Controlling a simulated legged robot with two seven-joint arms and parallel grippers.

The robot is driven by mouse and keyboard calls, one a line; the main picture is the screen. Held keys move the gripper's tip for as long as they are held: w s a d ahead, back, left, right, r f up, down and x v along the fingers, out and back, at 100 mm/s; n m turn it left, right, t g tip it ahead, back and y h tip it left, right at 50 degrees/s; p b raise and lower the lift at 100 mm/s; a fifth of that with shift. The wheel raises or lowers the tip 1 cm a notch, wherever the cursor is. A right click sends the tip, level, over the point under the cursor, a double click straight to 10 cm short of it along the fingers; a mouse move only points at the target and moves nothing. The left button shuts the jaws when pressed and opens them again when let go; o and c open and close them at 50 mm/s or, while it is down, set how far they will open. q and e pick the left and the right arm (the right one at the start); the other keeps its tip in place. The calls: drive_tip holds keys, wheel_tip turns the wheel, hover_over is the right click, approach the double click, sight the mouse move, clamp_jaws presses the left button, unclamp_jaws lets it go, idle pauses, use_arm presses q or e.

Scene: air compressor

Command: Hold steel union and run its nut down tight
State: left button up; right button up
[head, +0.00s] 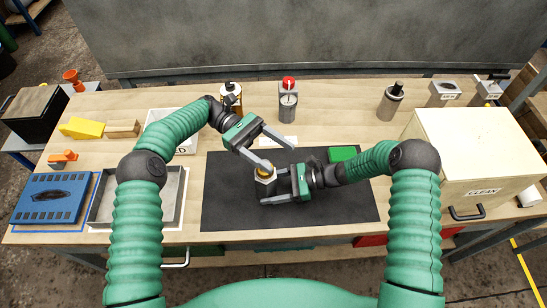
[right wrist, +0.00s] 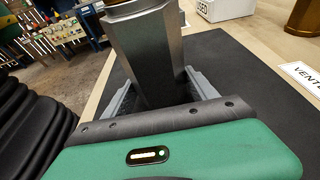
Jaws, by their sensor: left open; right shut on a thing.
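The steel union (head: 264,187) stands upright over the black mat, with its brass-coloured nut (head: 264,172) at the top. My right gripper (head: 268,188) is shut on the union's body from the right. In the right wrist view the grey steel body (right wrist: 153,60) sits between the two fingers, and only a sliver of brass shows at the top edge. My left gripper (head: 279,157) is open above and behind the union. One of its fingers is close to the nut; I cannot tell whether they touch. The other finger is apart, to the right.
The black mat (head: 230,205) is mostly clear. A green block (head: 342,154) lies at its back right. A metal tray (head: 103,207) is left; a CLEAN box (head: 470,150) is right.

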drive_tip(key=shift+r, duration=0.1)
drive_tip(key=o, duration=1.3)
